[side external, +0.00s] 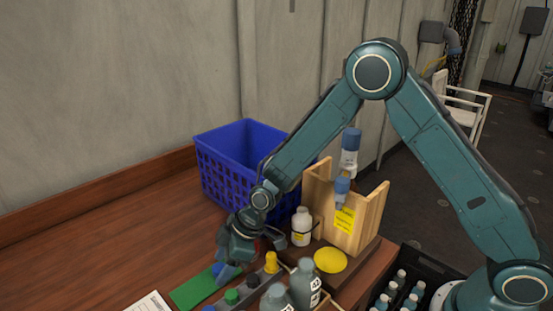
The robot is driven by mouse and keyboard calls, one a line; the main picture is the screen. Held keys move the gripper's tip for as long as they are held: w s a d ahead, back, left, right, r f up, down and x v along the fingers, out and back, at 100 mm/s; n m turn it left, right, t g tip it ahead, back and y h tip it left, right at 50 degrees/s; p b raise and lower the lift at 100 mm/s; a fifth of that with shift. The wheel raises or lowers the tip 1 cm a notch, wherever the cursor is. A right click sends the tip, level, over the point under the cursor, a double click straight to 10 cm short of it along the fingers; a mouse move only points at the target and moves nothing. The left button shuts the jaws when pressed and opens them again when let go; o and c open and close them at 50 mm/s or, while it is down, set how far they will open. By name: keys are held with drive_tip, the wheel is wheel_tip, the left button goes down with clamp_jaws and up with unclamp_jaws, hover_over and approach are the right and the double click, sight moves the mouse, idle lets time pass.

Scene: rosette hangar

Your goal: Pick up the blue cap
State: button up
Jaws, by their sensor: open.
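The blue cap (217,269) shows as a small patch at the left of a grey strip of caps, partly hidden by my gripper. My gripper (246,262) points down over the strip with its fingers apart. One finger is right beside the blue cap in the picture; I cannot tell whether it touches it. No object shows held between the fingers. A yellow cap (271,261), a black cap (252,281) and a green cap (231,296) stand nearby on the strip.
A blue crate (222,180) stands behind my gripper. A white bottle (301,227), grey bottles (304,286), a yellow disc (330,260) and a wooden stand (369,218) crowd the right. A green mat (194,291) lies left. The table (120,235) is clear further left.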

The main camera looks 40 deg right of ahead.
idle(0.3)
drive_tip(key=c, duration=1.1)
drive_tip(key=shift+r, duration=0.1)
wheel_tip(320, 180, up, 20)
drive_tip(key=shift+f, duration=0.1)
idle(0.8)
drive_tip(key=s+d+m+h, duration=0.2)
drive_tip(key=d+m+h, duration=0.1)
drive_tip(key=d+m, duration=0.2)
drive_tip(key=s+d+m+h, duration=0.3)
drive_tip(key=d+m, duration=0.3)
drive_tip(key=m, duration=0.3)
drive_tip(key=s+d+m+h, duration=0.3)
drive_tip(key=d+m, duration=0.3)
drive_tip(key=m, duration=0.2)
drive_tip(key=shift+f+h, duration=0.2)
drive_tip(key=shift+h, duration=0.2)
